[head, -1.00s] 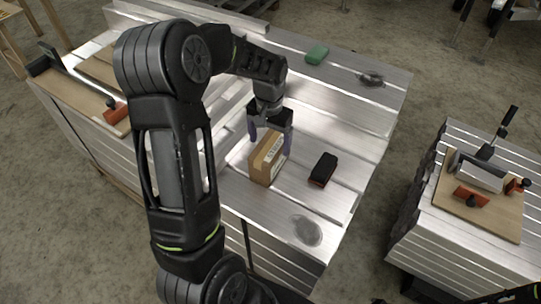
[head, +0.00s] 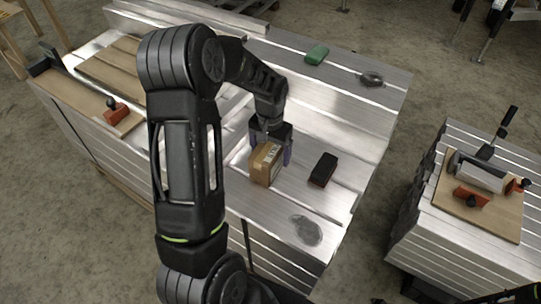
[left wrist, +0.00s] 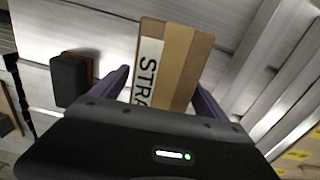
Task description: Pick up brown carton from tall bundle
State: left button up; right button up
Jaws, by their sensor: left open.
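The brown carton (head: 264,167) stands on the tall aluminium bundle (head: 335,115), with a white label on one side. In the left wrist view the carton (left wrist: 181,50) shows its tape strip and large black letters. My left gripper (head: 270,152) is open over the carton, with one finger on each side of it. In the left wrist view the left gripper (left wrist: 162,88) has its fingers on both sides of the carton's near end, with a gap visible at the right finger.
A black and red block (head: 323,169) lies just right of the carton. A green block (head: 317,54) and a dark coil (head: 370,79) lie farther back. A lower bundle with a clamp on a board (head: 487,222) stands at right.

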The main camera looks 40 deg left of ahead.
pick_arm(q)
jog(key=shift+c, duration=0.6)
grip_shut()
dwell(0.5)
